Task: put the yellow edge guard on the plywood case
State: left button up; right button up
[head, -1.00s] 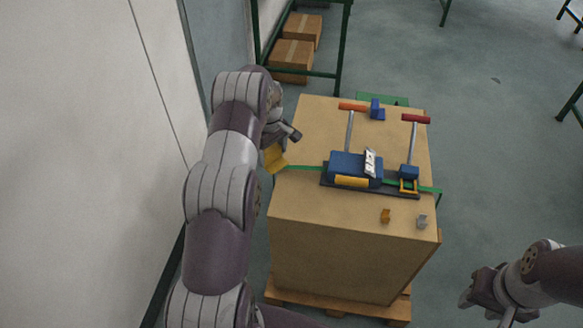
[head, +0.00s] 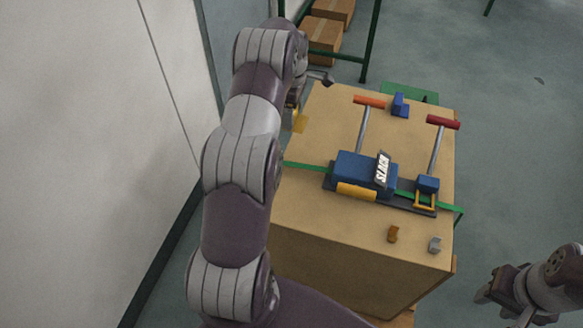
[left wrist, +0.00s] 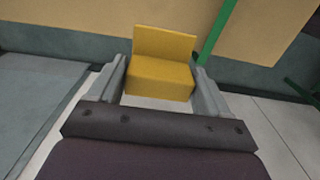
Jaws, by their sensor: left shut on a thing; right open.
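The yellow edge guard (head: 300,123) is an L-shaped piece at the left edge of the plywood case (head: 345,235). My left gripper is shut on it, and my arm hides most of that gripper in the head view. In the left wrist view the guard (left wrist: 163,72) sits between the two fingers of my left gripper (left wrist: 160,82), with the case's tan wall (left wrist: 80,18) beyond it. Whether the guard touches the case I cannot tell. My right gripper (head: 488,297) is open and empty at the lower right, off the case.
A green strap (head: 305,166) crosses the case top and also shows in the left wrist view (left wrist: 217,35). A blue strapping tool (head: 357,170) with two levers stands on the case. Small brown (head: 393,234) and grey (head: 435,245) clips lie near the front. A white wall (head: 90,150) is close at left.

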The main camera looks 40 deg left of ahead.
pick_arm(q)
jog(key=s+f+b, duration=0.1)
jog(key=s+d+f+b, duration=0.1)
jog(key=f+b, duration=0.1)
jog(key=shift+f, duration=0.1)
jog(key=s+d, duration=0.1)
jog(key=s, duration=0.1)
jog(key=s+f+p, duration=0.1)
jog(key=s, duration=0.1)
jog(key=s+d+f, duration=0.1)
jog(key=s, duration=0.1)
jog(key=shift+d+p, duration=0.3)
jog(key=shift+d, duration=0.05)
notch_tip(320, 180, down, 4)
jog(key=shift+s+r, duration=0.1)
jog(key=shift+f, duration=0.25)
pick_arm(e)
notch_tip(320, 180, down, 4)
jog(key=shift+f, duration=0.2)
